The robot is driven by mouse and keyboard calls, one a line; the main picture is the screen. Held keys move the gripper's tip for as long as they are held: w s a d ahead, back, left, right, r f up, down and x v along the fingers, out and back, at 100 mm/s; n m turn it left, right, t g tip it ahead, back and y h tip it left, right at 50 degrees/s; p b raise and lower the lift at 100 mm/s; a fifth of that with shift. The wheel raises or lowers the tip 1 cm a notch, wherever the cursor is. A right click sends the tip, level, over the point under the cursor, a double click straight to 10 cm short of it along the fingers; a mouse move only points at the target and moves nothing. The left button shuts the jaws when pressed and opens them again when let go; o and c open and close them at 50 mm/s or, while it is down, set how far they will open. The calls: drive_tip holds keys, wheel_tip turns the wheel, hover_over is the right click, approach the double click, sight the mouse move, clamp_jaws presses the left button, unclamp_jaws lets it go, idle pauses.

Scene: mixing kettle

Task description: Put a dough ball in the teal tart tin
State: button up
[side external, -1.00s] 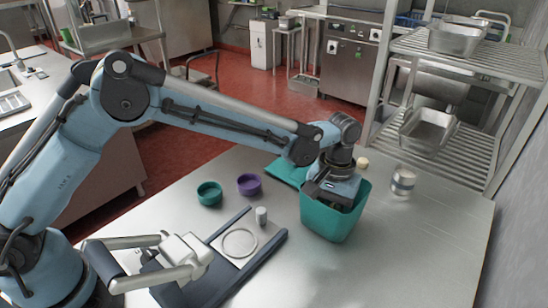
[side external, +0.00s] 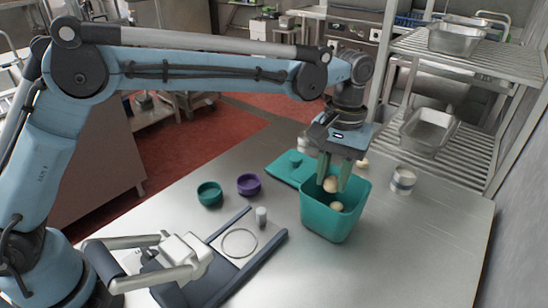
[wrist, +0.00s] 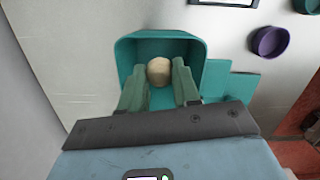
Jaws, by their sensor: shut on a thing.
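My gripper (side external: 334,182) is shut on a pale dough ball (side external: 330,184) at the mouth of the teal bin (side external: 328,225). The wrist view shows the held ball (wrist: 159,71) between the green fingertips, with the bin's walls around it. The round teal tart tin (side external: 209,193) stands on the table to the left of the bin and looks empty. In the wrist view only part of the teal tin (wrist: 309,5) shows, at the top right corner.
A purple tin (side external: 249,184) stands between the teal tin and the bin. A press-like device (side external: 190,262) with a plate and a small grey cylinder (side external: 261,215) lies in front. A teal lid (side external: 288,170) lies behind the bin, and a can (side external: 403,180) stands to its right.

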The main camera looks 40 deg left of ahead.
sight(331, 176)
wheel_tip(331, 176, up, 6)
drive_tip(key=shift+r, duration=0.25)
drive_tip(key=shift+a+r, duration=0.1)
drive_tip(key=shift+a, duration=0.2)
drive_tip(key=s+a+f+n, duration=0.1)
drive_tip(key=a+f+n, duration=0.3)
drive_tip(key=a, duration=1)
drive_tip(key=shift+s+a+f+n+h, duration=0.15)
drive_tip(key=shift+s+a+f+n, duration=0.2)
drive_tip(key=shift+s+a+f, duration=1.3)
drive_tip(key=shift+s+a+f+n+h, duration=0.1)
drive_tip(key=shift+s+a+f+n, duration=0.2)
drive_tip(key=shift+s+a+f, duration=1.35)
drive_tip(key=shift+s+a+f+n+h, duration=0.15)
drive_tip(key=shift+s+a+f+n, duration=0.2)
drive_tip(key=shift+s+a+f, duration=1.3)
drive_tip(key=shift+w+a+f, duration=0.45)
drive_tip(key=shift+a+f, duration=0.2)
drive_tip(key=shift+f, duration=0.05)
drive_tip(key=o, duration=1.5)
